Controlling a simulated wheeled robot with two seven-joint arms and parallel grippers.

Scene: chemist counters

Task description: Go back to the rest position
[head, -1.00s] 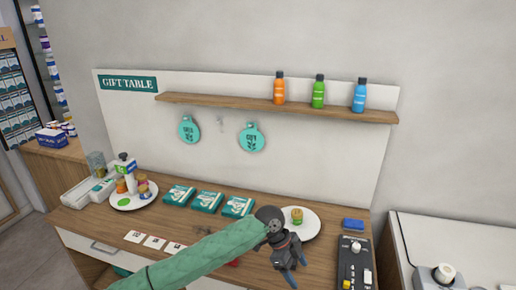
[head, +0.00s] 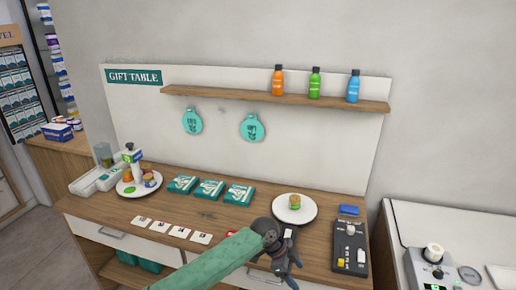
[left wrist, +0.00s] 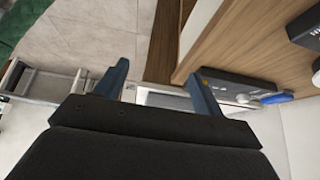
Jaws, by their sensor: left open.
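My left gripper (head: 290,272) hangs at the front edge of the gift table (head: 215,232), with my green-sleeved arm coming in from below. In the left wrist view its two fingers (left wrist: 158,85) are spread apart with nothing between them. They point past the wooden table edge toward the pale floor. A white plate (head: 308,213) with a small jar (head: 295,201) on it sits on the table behind the gripper, apart from it. My right gripper does not show in either view.
A black device (head: 349,250) and a blue block (head: 348,210) lie right of the plate. Teal boxes (head: 210,189), white cards (head: 180,231) and a loaded plate (head: 124,189) stand to the left. Bottles (head: 315,84) stand on the wall shelf (head: 220,96). A white counter (head: 415,213) is at right.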

